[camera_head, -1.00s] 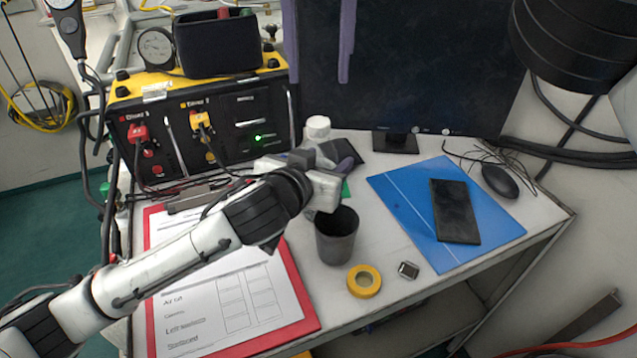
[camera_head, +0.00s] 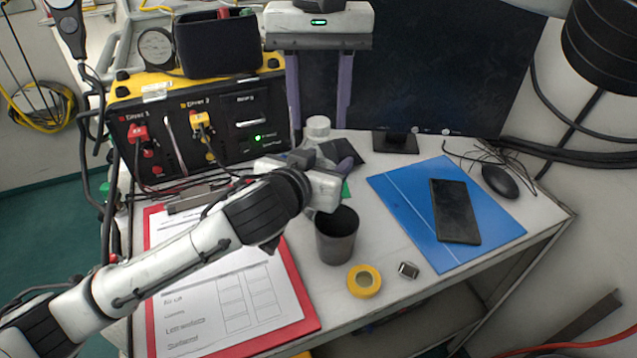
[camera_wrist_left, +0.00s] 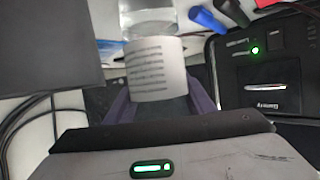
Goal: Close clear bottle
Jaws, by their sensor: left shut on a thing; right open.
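The clear bottle (camera_head: 318,146) stands on the table in front of the black panel, with a pale round top (camera_head: 317,124). My left gripper (camera_head: 326,158) is shut on its body, partly hidden by my own wrist. In the left wrist view the bottle's clear part (camera_wrist_left: 147,22) and a white printed label (camera_wrist_left: 156,70) show between the purple fingers. My right gripper (camera_head: 318,122) hangs over the bottle from above, open, its purple fingers on either side of the top. I cannot tell whether they touch it, or whether a separate cap is seated.
A dark cup (camera_head: 336,238) stands close in front of my left wrist. Yellow tape (camera_head: 364,281) and a small metal item (camera_head: 408,270) lie nearby. A red clipboard (camera_head: 306,322) is left, a blue folder (camera_head: 400,215) with a phone (camera_head: 455,212) right. A monitor (camera_head: 430,70) stands behind.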

